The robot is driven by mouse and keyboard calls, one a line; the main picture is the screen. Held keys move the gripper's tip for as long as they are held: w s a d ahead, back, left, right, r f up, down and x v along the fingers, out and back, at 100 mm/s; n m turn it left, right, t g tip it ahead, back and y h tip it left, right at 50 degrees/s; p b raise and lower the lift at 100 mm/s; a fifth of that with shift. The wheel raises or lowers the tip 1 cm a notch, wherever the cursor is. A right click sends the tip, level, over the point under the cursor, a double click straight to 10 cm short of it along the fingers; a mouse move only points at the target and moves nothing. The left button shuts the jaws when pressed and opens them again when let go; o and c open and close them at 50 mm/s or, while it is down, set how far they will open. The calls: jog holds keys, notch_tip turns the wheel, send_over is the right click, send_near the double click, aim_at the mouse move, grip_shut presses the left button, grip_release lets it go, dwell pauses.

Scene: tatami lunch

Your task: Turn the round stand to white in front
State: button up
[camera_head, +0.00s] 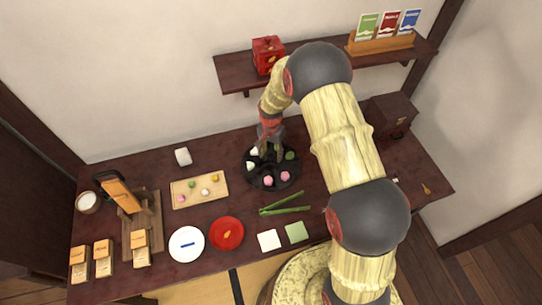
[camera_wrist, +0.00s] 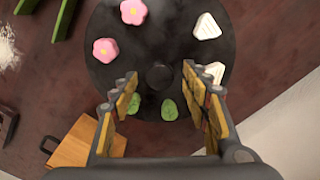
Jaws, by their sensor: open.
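In the head view the pink ones (camera_head: 268,180) face the front, the white ones (camera_head: 250,165) are at the left and back, and a green one (camera_head: 290,155) is at the back right. My gripper (camera_wrist: 160,75) is open and empty above the stand, its fingers either side of the knob. Whether they touch the stand is unclear.
Left of the stand is a wooden tray (camera_head: 178,203) of small sweets. A wall shelf (camera_head: 230,75) with a red box (camera_head: 267,50) hangs behind. A dark box (camera_head: 392,112) stands right.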

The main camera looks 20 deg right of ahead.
jog(key=shift+f, duration=0.7)
jog(key=c, duration=0.3)
grip_shut()
